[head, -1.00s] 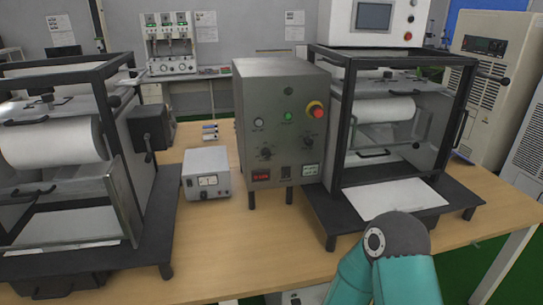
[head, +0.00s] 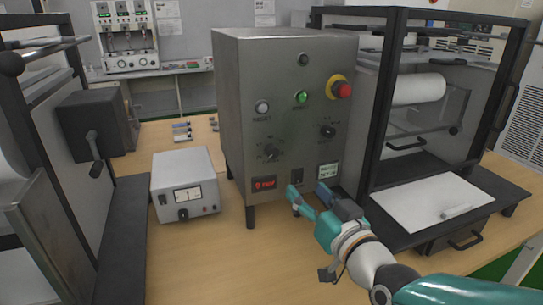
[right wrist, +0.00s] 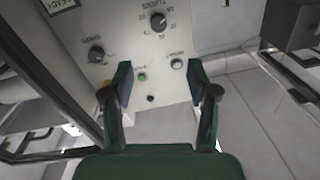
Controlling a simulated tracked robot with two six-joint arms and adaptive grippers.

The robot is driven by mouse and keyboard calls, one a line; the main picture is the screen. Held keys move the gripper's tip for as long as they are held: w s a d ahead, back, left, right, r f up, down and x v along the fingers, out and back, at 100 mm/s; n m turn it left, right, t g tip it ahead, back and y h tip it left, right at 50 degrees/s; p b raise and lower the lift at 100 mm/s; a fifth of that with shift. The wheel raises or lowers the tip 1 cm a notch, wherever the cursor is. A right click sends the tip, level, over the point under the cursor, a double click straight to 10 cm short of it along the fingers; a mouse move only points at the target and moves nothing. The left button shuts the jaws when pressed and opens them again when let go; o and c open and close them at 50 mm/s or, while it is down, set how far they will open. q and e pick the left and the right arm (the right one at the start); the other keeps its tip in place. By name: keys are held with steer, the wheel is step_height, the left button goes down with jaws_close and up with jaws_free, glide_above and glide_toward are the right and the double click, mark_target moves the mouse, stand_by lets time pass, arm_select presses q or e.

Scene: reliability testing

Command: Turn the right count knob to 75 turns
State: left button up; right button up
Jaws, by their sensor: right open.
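The grey control box (head: 232,75) stands on the bench, its front facing me. It has a left dial knob (head: 270,151) with marks around it and a smaller right knob (head: 327,130); I cannot read which is labelled count. A red-lit display (head: 264,184) sits below the left knob. My right gripper (head: 307,191) is open and empty, before the panel's lower edge and below both knobs. The right wrist view shows the open gripper (right wrist: 160,82) and the panel upside down, with the dial knob (right wrist: 158,22) and smaller knob (right wrist: 96,54) beyond the fingertips. My left gripper is out of view.
A red stop button (head: 342,90), green button (head: 303,97) and white reset button (head: 262,107) share the panel. A small meter box (head: 185,180) stands left. A black-framed roller machine (head: 372,110) stands close on the right. The bench before the box is clear.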

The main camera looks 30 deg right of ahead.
steer(key=p, duration=0.5)
glide_toward(275, 154)
steer(key=w, duration=0.3)
steer(key=w+d+p, duration=0.1)
steer(key=w, duration=0.4)
steer(key=shift+w+d+r+p, duration=0.1)
steer(key=shift+w+d+p, duration=0.1)
steer(key=shift+w+p, duration=0.15)
jaws_close()
steer(key=shift+d, duration=0.1)
